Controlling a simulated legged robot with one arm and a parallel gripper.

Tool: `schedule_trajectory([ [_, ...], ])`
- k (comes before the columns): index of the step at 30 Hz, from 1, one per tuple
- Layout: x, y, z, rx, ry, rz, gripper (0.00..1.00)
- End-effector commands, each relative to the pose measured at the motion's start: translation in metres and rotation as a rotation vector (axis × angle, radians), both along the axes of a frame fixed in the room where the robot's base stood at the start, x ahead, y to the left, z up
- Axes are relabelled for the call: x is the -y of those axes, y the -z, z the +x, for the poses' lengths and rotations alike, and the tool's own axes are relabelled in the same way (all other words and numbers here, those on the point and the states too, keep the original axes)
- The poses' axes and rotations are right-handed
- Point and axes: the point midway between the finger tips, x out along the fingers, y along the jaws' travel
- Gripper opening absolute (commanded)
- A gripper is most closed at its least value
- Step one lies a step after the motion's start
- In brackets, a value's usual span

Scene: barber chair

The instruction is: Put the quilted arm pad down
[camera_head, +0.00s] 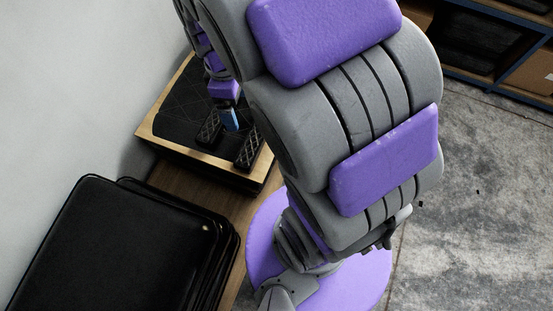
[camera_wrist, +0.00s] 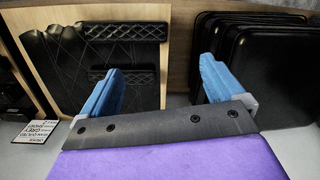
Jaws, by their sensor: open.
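Two black quilted arm pads lie on a dark quilted surface. The nearer pad (camera_head: 247,152) and the other pad (camera_head: 208,128) show in the head view. In the wrist view, the upper pad (camera_wrist: 125,31) is in full view, while the lower pad (camera_wrist: 140,77) is partly hidden behind my left blue finger. My gripper (camera_head: 229,118) is over the quilted surface, close to both pads; the head view does not clearly show contact. In the wrist view my gripper (camera_wrist: 157,68) is open, its blue fingers wide apart with nothing held between them.
The quilted surface is on a light wood board (camera_head: 150,122). Several black padded panels (camera_head: 105,245) lean stacked beside it; they also show in the wrist view (camera_wrist: 270,60). A small printed card (camera_wrist: 38,130) is at the lower left. Shelving (camera_head: 485,45) stands beyond open grey floor.

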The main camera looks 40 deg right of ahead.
Motion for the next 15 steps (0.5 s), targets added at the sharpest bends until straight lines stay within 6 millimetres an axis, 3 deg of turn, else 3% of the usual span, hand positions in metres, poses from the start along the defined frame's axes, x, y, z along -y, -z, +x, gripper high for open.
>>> schedule_trajectory([
  [6,-0.009,-0.025,-0.072,-0.018,0.303,-0.018,0.95],
  [15,-0.018,-0.036,-0.158,-0.047,0.667,-0.062,0.95],
])
